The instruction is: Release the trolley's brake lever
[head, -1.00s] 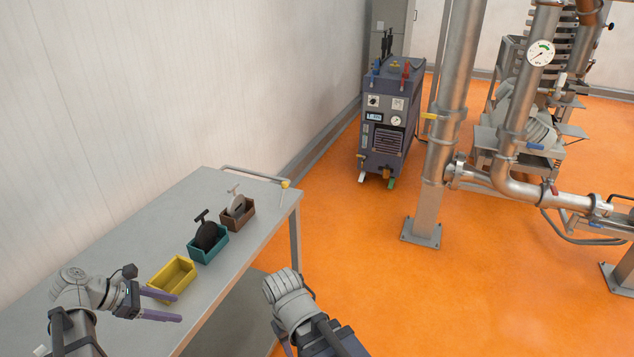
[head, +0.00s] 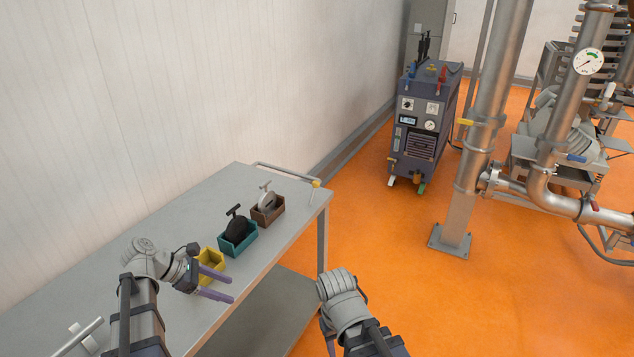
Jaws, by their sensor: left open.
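A grey steel table-like trolley (head: 165,213) stands at the left, with a bent metal rail (head: 285,172) at its far end. A small yellow-tipped lever (head: 316,184) sits at its far right corner; I cannot tell for sure that it is the brake lever. My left gripper (head: 232,288) is open and empty, with its purple fingers over the trolley's near right edge, well short of that lever. My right gripper (head: 326,338) is at the bottom middle over the floor; its fingers are mostly hidden behind its own arm.
Yellow (head: 208,265), teal (head: 238,240) and brown (head: 268,214) bins stand on the top; the teal and brown ones hold valve-like parts. A purple wheeled machine (head: 422,125) and a steel post (head: 465,170) stand beyond. Orange floor is open between.

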